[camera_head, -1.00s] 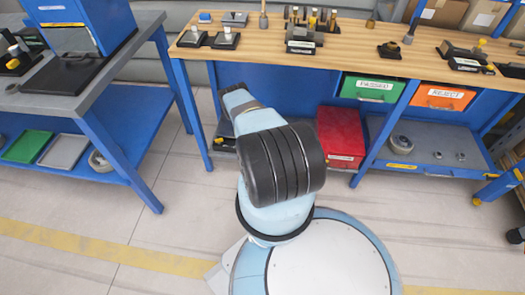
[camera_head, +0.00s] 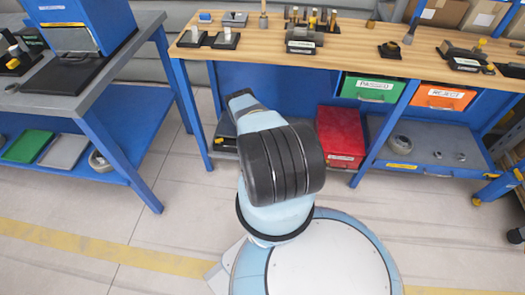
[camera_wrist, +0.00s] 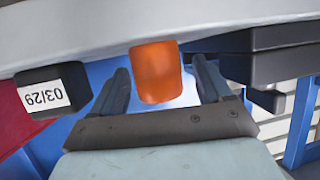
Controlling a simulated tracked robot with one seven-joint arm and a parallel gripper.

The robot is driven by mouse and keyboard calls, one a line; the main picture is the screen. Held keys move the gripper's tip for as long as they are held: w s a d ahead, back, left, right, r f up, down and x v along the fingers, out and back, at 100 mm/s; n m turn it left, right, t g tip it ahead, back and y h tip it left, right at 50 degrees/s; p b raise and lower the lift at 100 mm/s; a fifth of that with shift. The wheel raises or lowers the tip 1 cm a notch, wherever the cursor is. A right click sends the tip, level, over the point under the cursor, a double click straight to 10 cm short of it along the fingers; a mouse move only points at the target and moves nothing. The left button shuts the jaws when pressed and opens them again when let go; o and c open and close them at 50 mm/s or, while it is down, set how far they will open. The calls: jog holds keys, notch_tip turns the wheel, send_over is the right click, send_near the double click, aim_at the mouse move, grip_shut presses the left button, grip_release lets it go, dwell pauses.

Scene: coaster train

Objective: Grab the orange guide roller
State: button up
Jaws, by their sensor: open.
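The orange guide roller (camera_wrist: 158,72) shows in the wrist view as a short cylinder below a pale grey surface. My gripper (camera_wrist: 160,64) is open, with one dark finger on each side of the roller. I cannot tell how deep the roller sits between the fingers. In the head view my own arm hides the gripper, and I cannot make out the roller there.
In the head view the wooden bench (camera_head: 350,52) carries fixtures, above a red bin (camera_head: 340,137).

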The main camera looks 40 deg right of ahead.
jog(key=c, duration=1.2)
